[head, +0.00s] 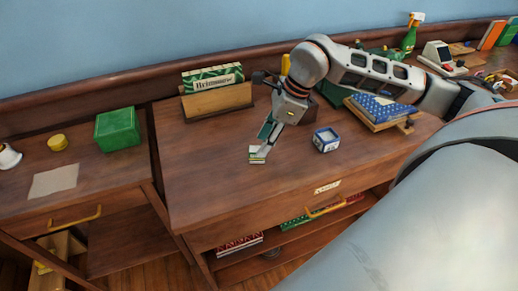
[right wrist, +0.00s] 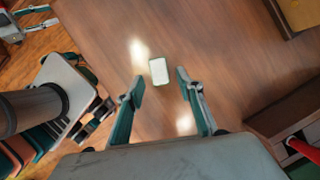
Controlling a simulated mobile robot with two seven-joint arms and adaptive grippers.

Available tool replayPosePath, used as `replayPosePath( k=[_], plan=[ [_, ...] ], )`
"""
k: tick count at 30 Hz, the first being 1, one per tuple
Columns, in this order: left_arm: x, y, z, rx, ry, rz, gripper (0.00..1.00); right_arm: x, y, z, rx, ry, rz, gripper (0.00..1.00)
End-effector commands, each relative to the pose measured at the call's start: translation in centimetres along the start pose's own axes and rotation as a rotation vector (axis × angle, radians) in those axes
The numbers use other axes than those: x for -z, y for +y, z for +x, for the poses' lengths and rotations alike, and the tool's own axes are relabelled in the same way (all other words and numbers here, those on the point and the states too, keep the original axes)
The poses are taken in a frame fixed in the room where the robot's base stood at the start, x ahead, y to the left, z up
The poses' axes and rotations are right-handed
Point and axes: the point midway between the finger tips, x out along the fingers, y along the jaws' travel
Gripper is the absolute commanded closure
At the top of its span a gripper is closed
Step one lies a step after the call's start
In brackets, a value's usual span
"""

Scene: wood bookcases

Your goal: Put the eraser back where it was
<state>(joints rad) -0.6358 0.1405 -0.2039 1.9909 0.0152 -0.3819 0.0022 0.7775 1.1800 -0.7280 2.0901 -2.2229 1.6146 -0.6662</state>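The eraser (head: 257,157) is a small pale block with green on it, near the middle of the desk top (head: 215,180). In the right wrist view the eraser (right wrist: 159,71) shows its whitish top, lying flat just beyond and between the fingertips. My right gripper (head: 263,148) reaches down to it from above. In the right wrist view the two teal-padded fingers (right wrist: 160,85) are apart, with nothing held between them. In the head view the fingers partly cover the eraser. My left gripper does not show in the head view.
A blue-and-white cube (head: 326,140) stands right of the gripper. A wooden holder (head: 217,102) with a green card is behind. A blue starry book (head: 383,107) lies at the right, partly behind my arm. A green box (head: 117,129) sits left. The desk's front left is clear.

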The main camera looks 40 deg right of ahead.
Motion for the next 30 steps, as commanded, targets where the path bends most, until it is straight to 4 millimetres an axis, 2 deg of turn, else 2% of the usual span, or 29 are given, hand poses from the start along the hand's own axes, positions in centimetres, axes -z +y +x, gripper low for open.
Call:
replayPosePath(
  k=[1,6,12,30],
  plan=[
    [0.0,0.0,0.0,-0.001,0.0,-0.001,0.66,-0.1,-0.1,-1.3,0.005,-0.001,-0.001,0.63],
    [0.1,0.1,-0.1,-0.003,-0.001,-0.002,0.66,-0.1,-0.1,-4.3,0.003,-0.001,0.0,0.63],
    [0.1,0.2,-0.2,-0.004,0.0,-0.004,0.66,-0.1,0.0,-6.3,0.0,-0.001,-0.001,0.63],
    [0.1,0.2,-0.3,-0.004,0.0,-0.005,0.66,0.0,0.0,-6.6,-0.001,0.0,0.0,0.63]
  ],
)
